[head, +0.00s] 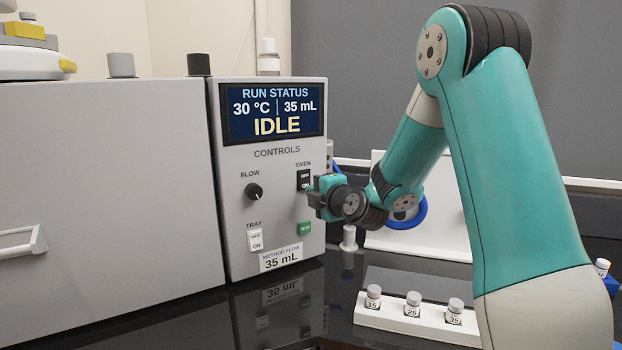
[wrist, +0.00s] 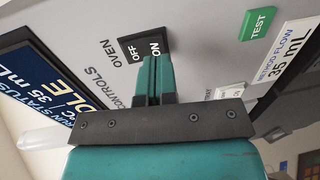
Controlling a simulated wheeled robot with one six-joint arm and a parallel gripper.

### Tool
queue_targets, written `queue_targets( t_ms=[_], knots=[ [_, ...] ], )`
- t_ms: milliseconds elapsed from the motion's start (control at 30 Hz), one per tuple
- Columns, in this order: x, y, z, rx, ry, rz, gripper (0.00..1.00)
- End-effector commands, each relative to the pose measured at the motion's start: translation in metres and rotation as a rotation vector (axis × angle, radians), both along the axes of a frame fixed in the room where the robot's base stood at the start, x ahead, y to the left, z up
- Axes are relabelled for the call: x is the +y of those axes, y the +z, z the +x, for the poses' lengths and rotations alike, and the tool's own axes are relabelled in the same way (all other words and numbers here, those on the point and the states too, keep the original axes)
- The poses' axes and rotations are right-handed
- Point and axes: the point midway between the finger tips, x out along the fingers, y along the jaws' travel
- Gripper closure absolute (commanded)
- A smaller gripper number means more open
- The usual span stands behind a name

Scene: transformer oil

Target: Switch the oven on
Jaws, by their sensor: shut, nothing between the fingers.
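The oven switch (head: 304,180) is a black rocker marked OFF and ON, on the right of the grey control panel (head: 283,155). It also shows in the wrist view (wrist: 143,48). My gripper (head: 312,190) is at the switch's lower half, by the ON end. In the wrist view my gripper (wrist: 156,68) is shut and empty, its fingertips just at the ON end; I cannot tell whether they touch it. The display (head: 271,112) reads 30 °C, 35 mL and IDLE.
The green TEST button (head: 304,228) lies just below the oven switch. The white TRAY switch (head: 255,240) and black FLOW knob (head: 254,191) are to the left. A white rack (head: 400,321) with small vials labelled 15, 25 and 35 stands on the dark bench.

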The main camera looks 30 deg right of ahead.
Motion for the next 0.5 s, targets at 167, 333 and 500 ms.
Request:
queue_targets(
  t_ms=[167, 333, 500],
  knots=[
    [-0.001, 0.0, 0.017, 0.002, 0.0, 0.0, 1.0],
    [-0.001, -0.003, 0.021, 0.0, 0.0, 0.0, 1.0],
    [-0.002, -0.003, 0.021, 0.0, 0.0, 0.0, 1.0]
  ],
)
